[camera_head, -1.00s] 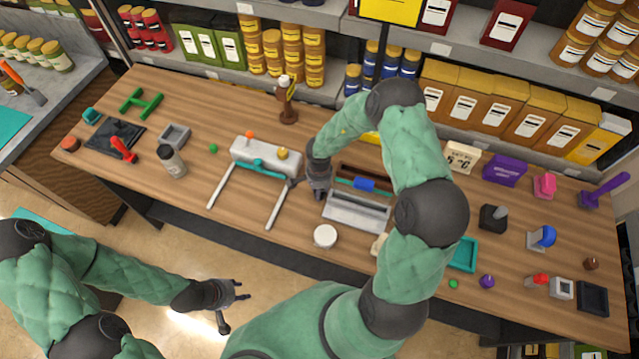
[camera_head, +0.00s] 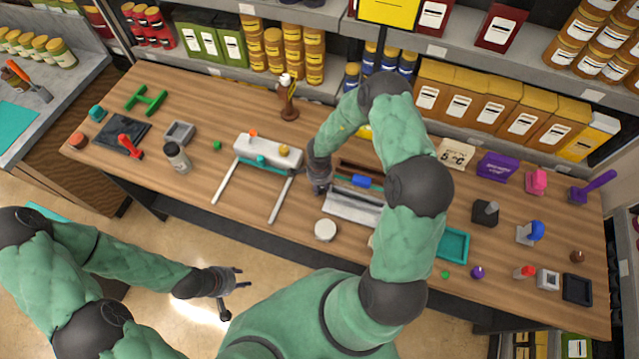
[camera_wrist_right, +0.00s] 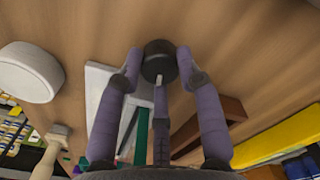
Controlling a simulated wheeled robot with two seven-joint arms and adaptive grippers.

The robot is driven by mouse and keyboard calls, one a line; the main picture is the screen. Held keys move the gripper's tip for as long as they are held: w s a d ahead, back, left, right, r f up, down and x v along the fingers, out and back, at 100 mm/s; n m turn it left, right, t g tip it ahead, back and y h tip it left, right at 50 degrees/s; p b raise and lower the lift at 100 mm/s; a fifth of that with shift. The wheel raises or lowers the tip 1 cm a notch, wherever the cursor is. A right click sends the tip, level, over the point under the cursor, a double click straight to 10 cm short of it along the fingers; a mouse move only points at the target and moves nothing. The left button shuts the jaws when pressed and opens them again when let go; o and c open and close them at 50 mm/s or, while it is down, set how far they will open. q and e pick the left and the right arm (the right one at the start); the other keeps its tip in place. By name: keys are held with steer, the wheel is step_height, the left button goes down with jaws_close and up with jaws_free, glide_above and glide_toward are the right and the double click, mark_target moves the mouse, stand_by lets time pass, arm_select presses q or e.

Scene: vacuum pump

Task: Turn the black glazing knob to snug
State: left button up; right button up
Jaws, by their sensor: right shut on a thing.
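The black knob (camera_wrist_right: 158,62) shows in the right wrist view as a round dark cap between the fingertips. My right gripper (camera_wrist_right: 158,78) is shut on it, with a finger on each side. In the head view my right gripper (camera_head: 320,182) is at the left end of the grey tray-like fixture (camera_head: 350,208), and its hand and arm hide the knob there. My left gripper (camera_head: 234,294) is open and empty, off the table's front edge above the floor.
A white device with two rods (camera_head: 268,151) stands left of my right gripper. A white round lid (camera_head: 325,230) lies in front. A brown bottle (camera_head: 288,104) stands behind. A teal tray (camera_head: 453,245) and several small items are at right. Shelves line the back.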

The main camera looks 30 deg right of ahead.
steer(key=shift+m, duration=0.5)
steer(key=o, duration=1.1)
steer(key=shift+a, duration=0.1)
steer(key=shift+o, duration=0.2)
steer(key=shift+w+r, duration=0.1)
steer(key=shift+r, duration=3.85)
